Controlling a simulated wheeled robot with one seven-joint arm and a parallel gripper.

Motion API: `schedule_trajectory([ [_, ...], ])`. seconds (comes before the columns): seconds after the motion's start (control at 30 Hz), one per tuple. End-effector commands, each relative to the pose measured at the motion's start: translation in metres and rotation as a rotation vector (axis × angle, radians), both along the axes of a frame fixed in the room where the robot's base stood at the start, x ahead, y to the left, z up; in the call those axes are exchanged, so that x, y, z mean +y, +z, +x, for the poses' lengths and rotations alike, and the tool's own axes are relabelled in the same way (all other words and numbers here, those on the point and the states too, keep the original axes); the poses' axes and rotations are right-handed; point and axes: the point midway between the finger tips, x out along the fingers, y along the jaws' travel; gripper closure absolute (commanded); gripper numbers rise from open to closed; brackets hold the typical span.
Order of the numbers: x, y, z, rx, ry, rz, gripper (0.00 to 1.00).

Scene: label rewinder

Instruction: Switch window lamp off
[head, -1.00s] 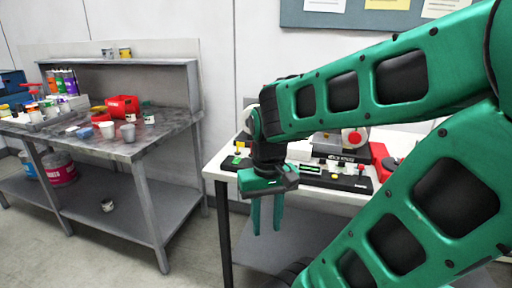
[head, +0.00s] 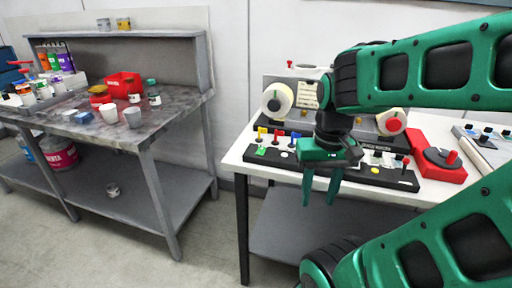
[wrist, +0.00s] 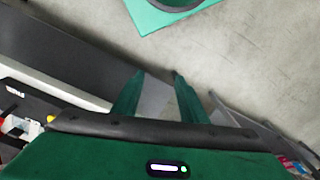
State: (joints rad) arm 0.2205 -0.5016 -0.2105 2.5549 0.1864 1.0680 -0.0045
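The label rewinder (head: 310,92) stands on a white table, with a pale roll on its left and a red-centred roll on its right. A black control strip (head: 398,183) along the table front carries several small coloured levers and buttons. I cannot read which control is the window lamp's. My gripper (head: 320,190) hangs pointing down in front of the strip, hiding its middle. In the wrist view, my gripper (wrist: 158,82) has its fingers apart with nothing between them.
A red block (head: 438,168) with a dark disc sits right of the strip, and a grey panel (head: 485,145) lies beyond it. A grey workbench (head: 175,118) with cups and bottles stands left. Open floor (head: 215,240) lies between bench and table.

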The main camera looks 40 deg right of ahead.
Motion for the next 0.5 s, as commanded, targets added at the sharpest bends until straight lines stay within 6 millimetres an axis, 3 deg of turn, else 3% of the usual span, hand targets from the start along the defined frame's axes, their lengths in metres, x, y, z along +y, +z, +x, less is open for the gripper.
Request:
schedule_trajectory([
  [0.17, -0.019, 0.029, 0.053, 0.002, -0.074, -0.017, 0.61],
  [0.3, -0.027, 0.058, 0.120, 0.001, -0.163, -0.027, 0.61],
  [0.5, -0.027, 0.084, 0.210, -0.001, -0.270, -0.024, 0.61],
])
